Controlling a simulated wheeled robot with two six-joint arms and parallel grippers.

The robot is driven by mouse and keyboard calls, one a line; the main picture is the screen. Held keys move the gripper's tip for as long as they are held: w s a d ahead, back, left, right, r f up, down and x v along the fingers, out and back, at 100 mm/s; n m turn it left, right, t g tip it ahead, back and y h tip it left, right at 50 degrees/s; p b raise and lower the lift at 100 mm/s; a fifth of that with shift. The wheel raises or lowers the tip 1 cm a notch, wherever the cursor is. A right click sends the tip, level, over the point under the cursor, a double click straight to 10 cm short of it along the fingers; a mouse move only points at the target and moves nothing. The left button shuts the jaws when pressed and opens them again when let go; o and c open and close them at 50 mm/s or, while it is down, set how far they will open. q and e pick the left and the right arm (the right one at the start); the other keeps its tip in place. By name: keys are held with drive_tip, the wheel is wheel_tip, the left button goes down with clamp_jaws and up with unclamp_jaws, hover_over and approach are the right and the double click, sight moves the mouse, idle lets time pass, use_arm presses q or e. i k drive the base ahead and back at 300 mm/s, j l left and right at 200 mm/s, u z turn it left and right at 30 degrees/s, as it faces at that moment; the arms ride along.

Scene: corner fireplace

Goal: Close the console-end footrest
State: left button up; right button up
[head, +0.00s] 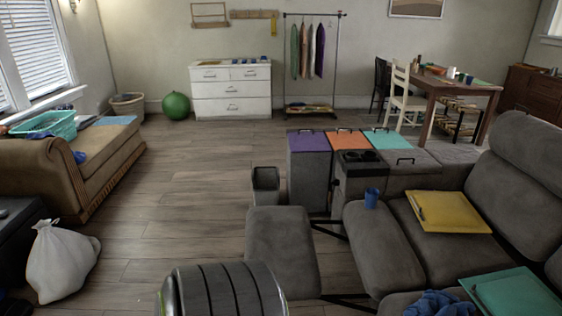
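The console-end footrest (283,252) is a grey padded panel. It stands out to the left of the grey sofa seat (383,250), with a gap between them. Dark metal links (331,231) span the gap at its far and near ends, so it is extended. The console (361,178), with dark cup holders on top, stands just beyond the seat. Neither of my grippers is in view.
A small grey bin (265,185) stands just beyond the footrest. A blue cup (371,198) and yellow folder (447,212) rest on the sofa. A dark ribbed rounded object (225,290) fills the bottom centre. The floor (175,215) left of the footrest is clear.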

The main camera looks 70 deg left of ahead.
sight(281, 238)
drive_tip(key=k+j, duration=0.3)
drive_tip(key=k+j+u, duration=0.1)
drive_tip(key=k+j, duration=0.2)
drive_tip(key=j, duration=0.2)
drive_tip(key=k+j+u, duration=0.1)
drive_tip(key=k+j, duration=0.15)
drive_tip(key=j, duration=0.15)
drive_tip(key=u, duration=1.65)
